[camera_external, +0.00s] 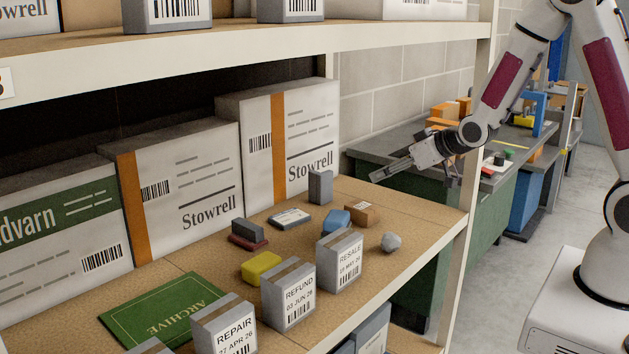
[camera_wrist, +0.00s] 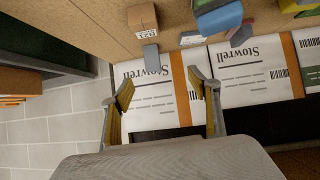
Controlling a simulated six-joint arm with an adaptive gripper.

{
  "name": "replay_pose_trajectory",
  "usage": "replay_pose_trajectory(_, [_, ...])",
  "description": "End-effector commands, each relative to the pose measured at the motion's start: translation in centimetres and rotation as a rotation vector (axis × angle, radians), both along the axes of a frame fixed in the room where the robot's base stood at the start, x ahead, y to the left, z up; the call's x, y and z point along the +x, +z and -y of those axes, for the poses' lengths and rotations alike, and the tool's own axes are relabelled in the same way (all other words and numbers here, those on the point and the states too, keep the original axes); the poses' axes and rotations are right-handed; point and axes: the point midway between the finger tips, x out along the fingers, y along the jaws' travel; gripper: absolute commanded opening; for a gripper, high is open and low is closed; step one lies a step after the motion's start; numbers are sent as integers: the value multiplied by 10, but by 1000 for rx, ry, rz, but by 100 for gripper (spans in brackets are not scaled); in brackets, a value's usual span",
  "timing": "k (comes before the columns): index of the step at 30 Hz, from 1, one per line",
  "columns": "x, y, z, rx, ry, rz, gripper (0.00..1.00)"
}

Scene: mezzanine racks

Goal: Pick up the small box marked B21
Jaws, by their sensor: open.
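A small brown cardboard box (camera_external: 361,213) with a white label lies on the shelf board in the external view, beside a blue block. My gripper (camera_external: 376,177) is above and behind the box in the external view, near the shelf's far right end. In the wrist view my gripper (camera_wrist: 161,86) has its fingers spread with nothing between them; the box is beyond the fingertips.
A grey upright block (camera_external: 320,187) stands close to the box. A blue block (camera_external: 336,221), a grey stone-like lump (camera_external: 391,242) and a RESALE box (camera_external: 340,262) are also near. Large Stowrell cartons (camera_external: 290,150) line the back. The upper shelf (camera_external: 250,50) overhangs.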

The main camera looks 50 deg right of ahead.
Motion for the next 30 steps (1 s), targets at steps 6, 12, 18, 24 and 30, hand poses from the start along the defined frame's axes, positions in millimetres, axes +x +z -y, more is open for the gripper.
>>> replay_pose_trajectory(6, [16, -32, 6, 3, -2, 46, 61])
replay_pose_trajectory(12, [25, -58, 10, 7, -2, 95, 61])
replay_pose_trajectory(18, [31, -85, 14, 12, -5, 141, 61])
replay_pose_trajectory(24, [32, -106, 17, 16, -8, 182, 61])
replay_pose_trajectory(30, [32, -116, 18, 19, -9, 206, 61])
